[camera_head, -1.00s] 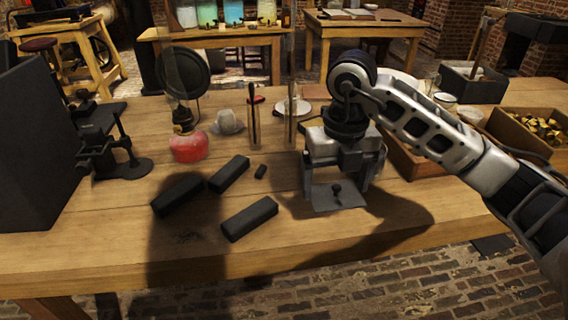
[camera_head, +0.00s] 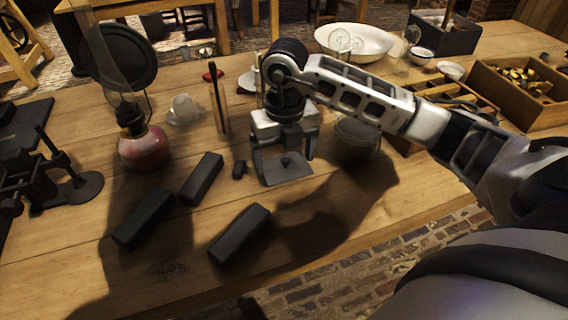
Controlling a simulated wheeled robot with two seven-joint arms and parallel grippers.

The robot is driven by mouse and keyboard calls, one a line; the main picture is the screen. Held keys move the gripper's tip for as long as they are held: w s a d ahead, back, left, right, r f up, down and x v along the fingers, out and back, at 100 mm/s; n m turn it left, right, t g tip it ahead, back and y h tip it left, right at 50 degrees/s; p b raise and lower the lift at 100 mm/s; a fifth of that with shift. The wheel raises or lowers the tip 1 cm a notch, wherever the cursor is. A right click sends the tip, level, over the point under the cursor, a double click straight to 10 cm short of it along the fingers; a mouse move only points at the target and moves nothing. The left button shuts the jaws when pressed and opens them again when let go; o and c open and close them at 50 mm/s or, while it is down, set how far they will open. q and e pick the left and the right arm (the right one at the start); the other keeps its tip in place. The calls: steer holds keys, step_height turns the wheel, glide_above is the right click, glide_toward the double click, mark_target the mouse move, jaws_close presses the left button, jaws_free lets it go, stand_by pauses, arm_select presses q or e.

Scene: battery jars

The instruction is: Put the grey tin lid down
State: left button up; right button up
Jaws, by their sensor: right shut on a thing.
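The grey tin lid (camera_head: 273,174) is a flat square plate with a small dark knob on top. My right gripper (camera_head: 286,162) is shut on it, one finger on each side of the plate. The lid is roughly level, low over the wooden table (camera_head: 330,225); I cannot tell whether it touches the wood. My left gripper is out of view.
Several black bars (camera_head: 240,233) lie in front and left of the lid. A red-based oil lamp (camera_head: 144,150) stands left. A round, greyish vessel (camera_head: 357,140) stands just right of the gripper. A wooden box (camera_head: 515,98) is at the right. Bare wood lies in front.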

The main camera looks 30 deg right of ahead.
mark_target(285, 165)
step_height(285, 165, down, 3)
steer(key=shift+r, duration=0.2)
steer(key=shift+f, duration=0.2)
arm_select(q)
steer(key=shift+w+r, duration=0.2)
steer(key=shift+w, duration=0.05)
arm_select(e)
steer(key=shift+f, duration=0.1)
steer(key=o, duration=0.8)
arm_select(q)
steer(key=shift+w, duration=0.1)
